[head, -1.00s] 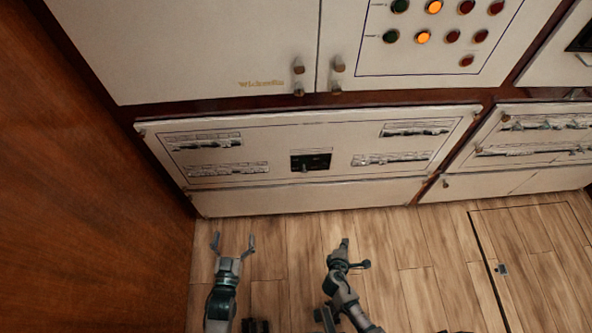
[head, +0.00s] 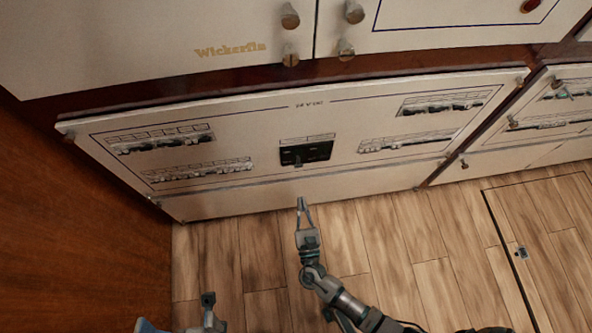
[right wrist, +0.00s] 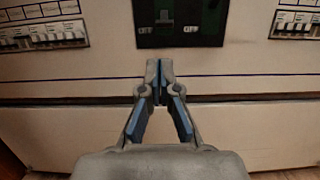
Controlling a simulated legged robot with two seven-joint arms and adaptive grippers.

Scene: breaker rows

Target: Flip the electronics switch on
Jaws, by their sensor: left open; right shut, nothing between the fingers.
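Rows of small breaker switches sit on a cream panel (head: 235,128): upper left (head: 160,138), lower left (head: 200,172), upper right (head: 445,102) and lower right (head: 408,141). A black switch plate (head: 318,151) is in the middle. In the right wrist view two "OFF" labels show on the black plate (right wrist: 205,35). I cannot read which switch is the electronics one. My right gripper (head: 301,201) is shut and empty, below the black plate; its tips (right wrist: 160,64) appear just under the plate in the wrist view. My left gripper (head: 208,298) is open, low over the floor, away from the panel.
Cabinet doors with round knobs (head: 290,15) are above the panel. A brown wooden wall (head: 80,225) stands at left. More breaker rows (head: 560,122) are on the right panel. The wooden floor (head: 400,225) in front is clear, with a hatch outline at right.

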